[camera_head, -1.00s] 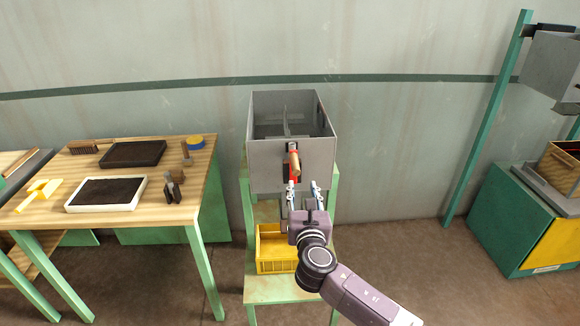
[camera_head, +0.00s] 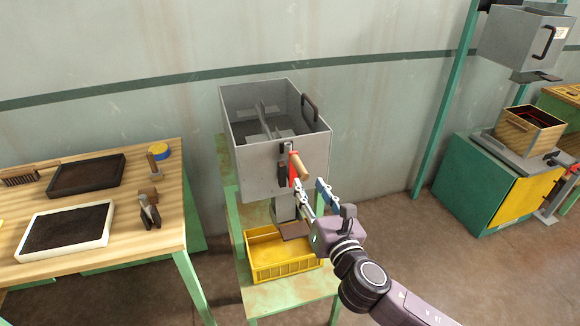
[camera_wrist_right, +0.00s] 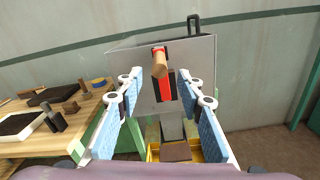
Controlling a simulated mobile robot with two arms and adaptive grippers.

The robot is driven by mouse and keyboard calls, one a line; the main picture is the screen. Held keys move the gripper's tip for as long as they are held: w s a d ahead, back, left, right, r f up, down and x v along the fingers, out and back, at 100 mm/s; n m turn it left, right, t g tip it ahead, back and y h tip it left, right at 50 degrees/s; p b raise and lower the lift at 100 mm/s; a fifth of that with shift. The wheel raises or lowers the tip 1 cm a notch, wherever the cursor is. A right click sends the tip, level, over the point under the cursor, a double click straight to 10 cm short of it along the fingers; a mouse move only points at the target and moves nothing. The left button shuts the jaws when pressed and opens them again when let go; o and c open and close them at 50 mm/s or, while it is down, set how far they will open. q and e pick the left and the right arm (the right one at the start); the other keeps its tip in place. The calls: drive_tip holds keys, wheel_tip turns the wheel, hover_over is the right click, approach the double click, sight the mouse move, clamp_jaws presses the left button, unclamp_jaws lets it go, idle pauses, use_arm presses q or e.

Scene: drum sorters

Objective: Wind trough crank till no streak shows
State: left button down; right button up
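The grey open-topped trough (camera_head: 262,172) stands on a green stand, with dividers inside. Its crank has a red arm (camera_head: 293,172) on the front wall and a wooden handle (camera_head: 301,167) sticking out towards me. In the right wrist view the handle (camera_wrist_right: 159,65) is at the top of the red arm (camera_wrist_right: 165,88), which hangs down from it. My right gripper (camera_head: 311,188) is open, just below and in front of the handle. In the wrist view its fingers flank the crank on both sides, with gaps showing. I cannot make out a streak. My left gripper is out of view.
A yellow crate (camera_head: 285,271) sits on the stand's lower shelf (camera_head: 290,300). A wooden table (camera_head: 150,248) with trays and tools stands at left. A green cabinet (camera_head: 482,188) with a wooden box (camera_head: 528,133) is at right. Floor is free between stand and cabinet.

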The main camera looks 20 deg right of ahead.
sight(300, 169)
drive_tip(key=shift+w+r, duration=0.2)
drive_tip(key=shift+w, duration=0.05)
drive_tip(key=w+p, duration=0.1)
drive_tip(key=w, duration=0.6)
drive_tip(key=shift+w+a+f, duration=0.1)
drive_tip(key=shift+a, duration=0.05)
clamp_jaws()
